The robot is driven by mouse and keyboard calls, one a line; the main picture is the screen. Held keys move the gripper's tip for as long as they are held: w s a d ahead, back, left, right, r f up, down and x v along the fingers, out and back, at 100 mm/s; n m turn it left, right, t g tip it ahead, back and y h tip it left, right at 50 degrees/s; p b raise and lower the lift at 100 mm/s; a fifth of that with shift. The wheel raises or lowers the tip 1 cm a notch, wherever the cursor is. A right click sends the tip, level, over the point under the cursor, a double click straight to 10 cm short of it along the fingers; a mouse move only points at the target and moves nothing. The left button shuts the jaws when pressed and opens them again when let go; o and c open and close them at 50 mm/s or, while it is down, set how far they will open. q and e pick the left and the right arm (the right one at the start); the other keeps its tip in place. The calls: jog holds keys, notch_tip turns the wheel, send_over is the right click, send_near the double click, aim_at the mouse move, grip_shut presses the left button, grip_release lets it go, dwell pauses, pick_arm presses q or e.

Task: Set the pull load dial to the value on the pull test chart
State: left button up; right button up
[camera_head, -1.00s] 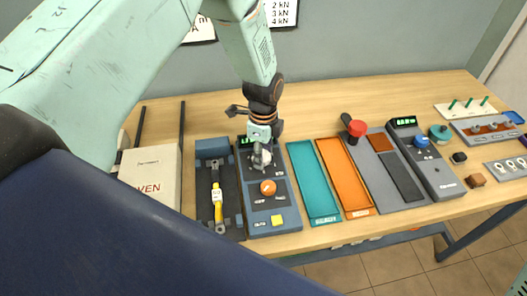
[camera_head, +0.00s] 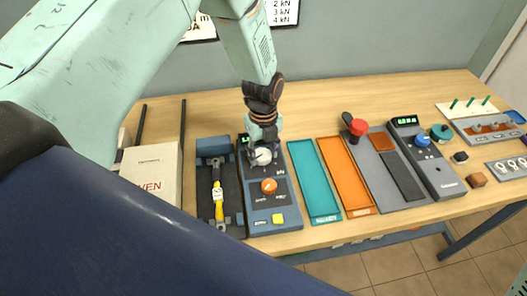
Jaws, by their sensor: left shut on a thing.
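The pull load dial, a pale grey-white knob (camera_head: 263,157), sits near the top of a blue-grey control box (camera_head: 285,215). My left gripper (camera_head: 262,147) comes down on it from above and is shut on the knob. The box's small green display is mostly hidden behind the gripper, so its value cannot be read. A chart (camera_head: 284,12) on the wall shows lines of 2, 3 and 4 kN; its top is cut off.
An orange knob (camera_head: 269,186) and yellow button (camera_head: 278,219) are lower on the box. A black fixture with a yellow piece (camera_head: 217,200) stands left, a teal tray (camera_head: 314,183) and orange tray (camera_head: 346,178) right. The table's back strip is free.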

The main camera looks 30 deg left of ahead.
aim_at(263, 156)
pick_arm(q)
jog(key=shift+w+r, duration=0.1)
dwell(0.4)
jog(key=o, duration=1.1)
jog(key=shift+o, duration=0.2)
notch_tip(263, 156, up, 12)
